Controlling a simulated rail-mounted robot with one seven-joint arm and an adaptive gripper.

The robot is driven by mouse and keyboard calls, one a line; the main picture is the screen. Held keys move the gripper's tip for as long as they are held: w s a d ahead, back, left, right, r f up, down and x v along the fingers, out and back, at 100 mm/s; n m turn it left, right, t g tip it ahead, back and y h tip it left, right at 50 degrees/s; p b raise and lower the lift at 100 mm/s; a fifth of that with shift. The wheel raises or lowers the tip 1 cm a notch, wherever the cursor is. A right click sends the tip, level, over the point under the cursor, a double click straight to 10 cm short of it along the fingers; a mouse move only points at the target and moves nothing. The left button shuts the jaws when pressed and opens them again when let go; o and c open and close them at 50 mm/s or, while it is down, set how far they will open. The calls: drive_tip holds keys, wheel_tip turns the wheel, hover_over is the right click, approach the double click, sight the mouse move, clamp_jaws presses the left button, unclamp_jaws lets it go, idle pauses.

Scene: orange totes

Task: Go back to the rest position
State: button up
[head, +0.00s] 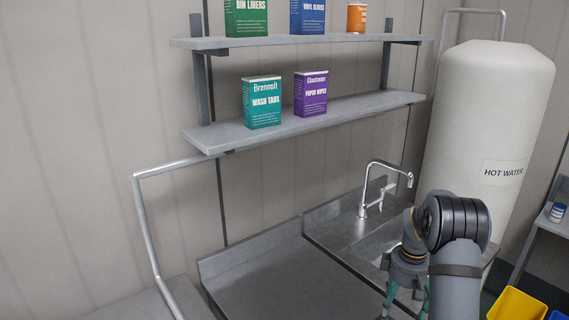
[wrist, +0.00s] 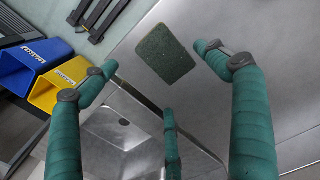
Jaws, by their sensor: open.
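My gripper (head: 407,292) is at the lower right of the head view, over the steel sink counter. Its lower part is cut off by the frame edge and partly hidden by my arm. In the wrist view my gripper (wrist: 155,75) shows green fingers spread wide apart, with nothing held between them. A dark green rectangular pad (wrist: 165,54) lies flat on the steel surface beyond the fingers, apart from them. The pad does not show in the head view.
A tap (head: 368,190) stands behind my arm, near a hot water tank (head: 490,110). The sink basin (wrist: 118,128) lies below. Yellow (wrist: 62,84) and blue (wrist: 35,62) bins are at left in the wrist view. A shelf (head: 350,108) holds boxes. The left counter (head: 270,290) is clear.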

wheel_tip(320, 180, down, 8)
drive_tip(key=shift+r, duration=0.15)
wheel_tip(320, 180, up, 5)
drive_tip(key=shift+r, duration=0.1)
